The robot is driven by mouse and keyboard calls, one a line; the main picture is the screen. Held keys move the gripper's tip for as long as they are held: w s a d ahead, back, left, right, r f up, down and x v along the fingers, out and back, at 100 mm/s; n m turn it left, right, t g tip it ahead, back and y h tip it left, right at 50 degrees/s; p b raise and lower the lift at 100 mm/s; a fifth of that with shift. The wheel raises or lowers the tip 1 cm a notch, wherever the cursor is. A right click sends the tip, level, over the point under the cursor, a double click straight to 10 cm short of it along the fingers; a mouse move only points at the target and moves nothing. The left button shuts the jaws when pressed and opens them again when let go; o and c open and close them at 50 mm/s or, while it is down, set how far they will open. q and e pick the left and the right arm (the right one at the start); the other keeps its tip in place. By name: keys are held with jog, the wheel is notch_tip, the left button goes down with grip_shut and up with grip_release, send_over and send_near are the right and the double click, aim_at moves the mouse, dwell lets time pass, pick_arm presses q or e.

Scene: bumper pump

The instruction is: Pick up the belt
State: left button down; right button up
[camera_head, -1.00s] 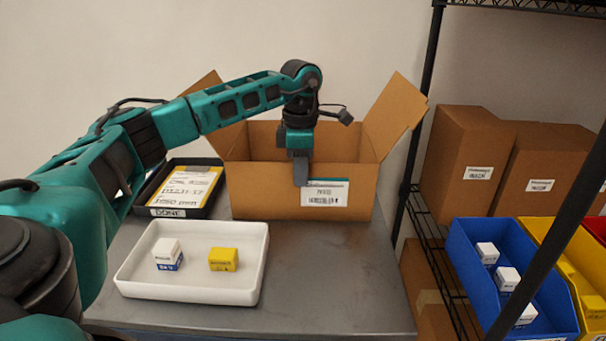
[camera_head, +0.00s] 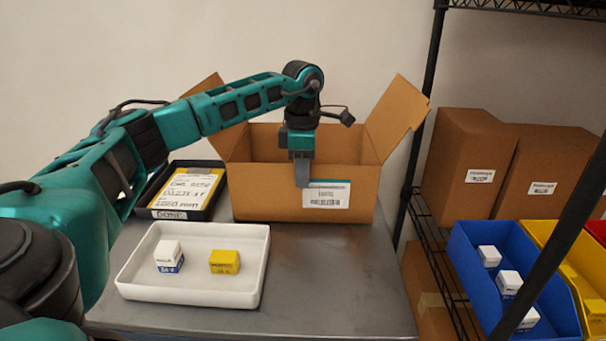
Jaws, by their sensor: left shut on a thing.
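I see no belt that I can make out; the inside of the cardboard box (camera_head: 262,200) is largely hidden by its front wall. My left gripper (camera_head: 301,172) points down at the box's front wall, near its middle. One grey finger shows outside the wall, beside the white and green label. The other finger is hidden. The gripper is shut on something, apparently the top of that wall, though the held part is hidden. My right gripper is not in view.
A white tray (camera_head: 190,292) holds a white-and-blue box (camera_head: 168,257) and a yellow box (camera_head: 224,262). A black tray (camera_head: 215,198) with a written card stands behind. The metal table (camera_head: 335,285) is clear at right. A shelf post (camera_head: 420,130) and blue bin (camera_head: 465,262) stand further right.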

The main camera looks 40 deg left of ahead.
pick_arm(q)
notch_tip(320, 180, up, 11)
jog(key=shift+w+f+p, duration=0.1)
jog(key=shift+p, duration=0.35)
notch_tip(320, 180, up, 9)
jog(key=p, duration=0.3)
